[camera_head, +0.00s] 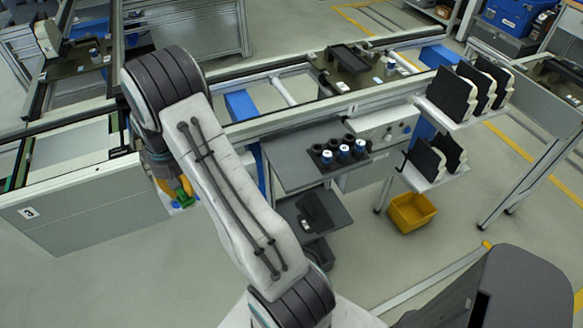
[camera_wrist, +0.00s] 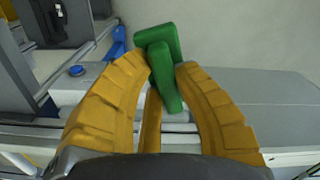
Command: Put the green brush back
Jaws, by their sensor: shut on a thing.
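The green brush (camera_wrist: 163,75) shows in the wrist view as a green block with a handle part and a crosspiece at its far end. The fingers press on both sides of the brush. In the head view my gripper (camera_head: 183,190) is partly hidden behind my arm, beside the front of the grey line cabinet. A bit of the green brush (camera_head: 183,201) shows there under the yellow fingers. In the wrist view the brush is over pale floor and the edge of a grey surface.
A grey cabinet (camera_head: 90,215) marked 3 stands at the left. A grey table (camera_head: 290,165) holds a black rack of dark and blue-white cylinders (camera_head: 343,152). A yellow bin (camera_head: 411,211) lies on the floor at the right, below shelves with black panels (camera_head: 452,95). Open floor lies in front of the cabinet.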

